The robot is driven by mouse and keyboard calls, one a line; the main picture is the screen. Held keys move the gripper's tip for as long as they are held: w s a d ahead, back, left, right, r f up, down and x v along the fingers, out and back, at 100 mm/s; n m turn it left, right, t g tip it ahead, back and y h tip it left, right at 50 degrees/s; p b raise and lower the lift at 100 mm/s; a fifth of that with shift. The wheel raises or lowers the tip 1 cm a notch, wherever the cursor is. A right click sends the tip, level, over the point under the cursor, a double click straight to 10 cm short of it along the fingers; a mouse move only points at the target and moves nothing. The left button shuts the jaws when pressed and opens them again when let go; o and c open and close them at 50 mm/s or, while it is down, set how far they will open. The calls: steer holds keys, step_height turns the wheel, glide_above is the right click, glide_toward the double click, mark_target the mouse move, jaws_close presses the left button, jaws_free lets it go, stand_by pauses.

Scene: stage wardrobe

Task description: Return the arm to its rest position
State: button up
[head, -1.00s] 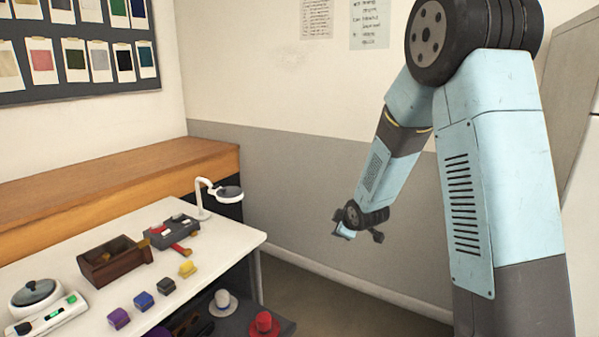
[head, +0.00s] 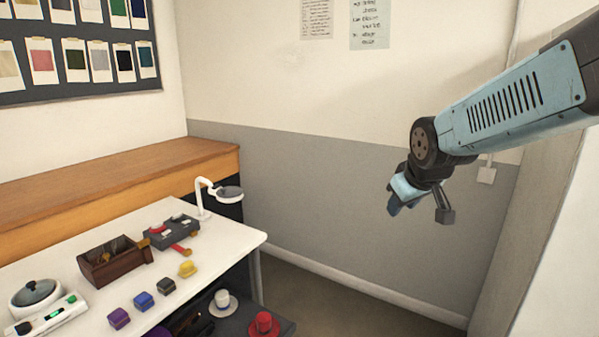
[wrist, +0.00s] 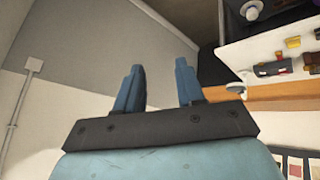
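My arm reaches in from the right side of the head view, raised in front of the wall and well clear of the table. My gripper (head: 394,208) hangs at its end, to the right of the white table (head: 225,243). In the wrist view my gripper (wrist: 158,88) has its two blue fingers apart, with nothing between them. The floor and grey lower wall show beyond the fingers.
A red hat (head: 263,325) and a pale hat (head: 222,300) sit lower down. Open floor lies right of the table.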

steer(key=s+r+m, duration=0.1)
steer(key=s+m, duration=0.1)
steer(key=s, duration=0.6)
steer(key=s+d+r+m+g, duration=0.1)
steer(key=s+r+m, duration=0.1)
steer(key=s, duration=0.6)
steer(key=shift+s+m+g, duration=0.15)
steer(key=shift+m+g, duration=0.15)
steer(key=shift+r, duration=0.1)
